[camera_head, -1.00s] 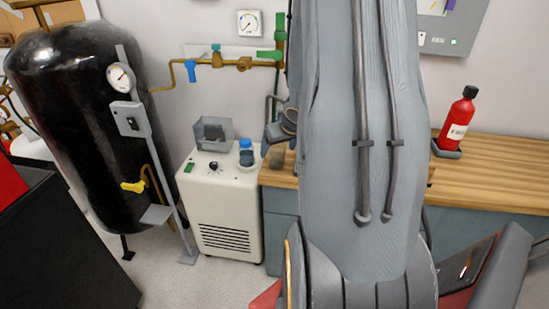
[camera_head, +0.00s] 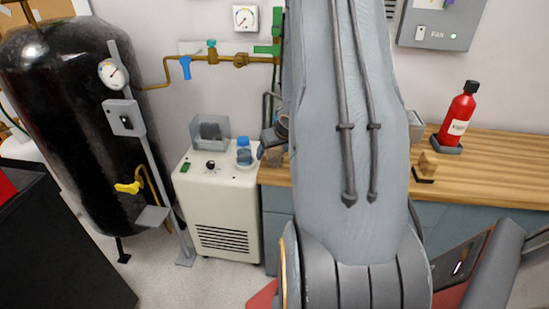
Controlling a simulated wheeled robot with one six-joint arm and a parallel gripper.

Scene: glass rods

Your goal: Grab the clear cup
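I cannot make out a cup for certain. A clear open-topped box (camera_head: 209,131) with a dark thing in it stands on top of the white machine. A clear bottle with a blue cap (camera_head: 244,154) stands beside it on the right. My large grey arm fills the middle of the view and hides much of the wooden counter. A small dark part at the arm's left edge, just right of the bottle, may be my wrist or gripper. Its fingers cannot be made out, and nothing held can be seen.
The white machine (camera_head: 222,215) stands left of the wooden counter (camera_head: 500,170). On the counter are a red bottle (camera_head: 459,118) and a small brown block on a black base (camera_head: 427,166). A black tank (camera_head: 65,120) stands at left. Pipes and a gauge line the wall.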

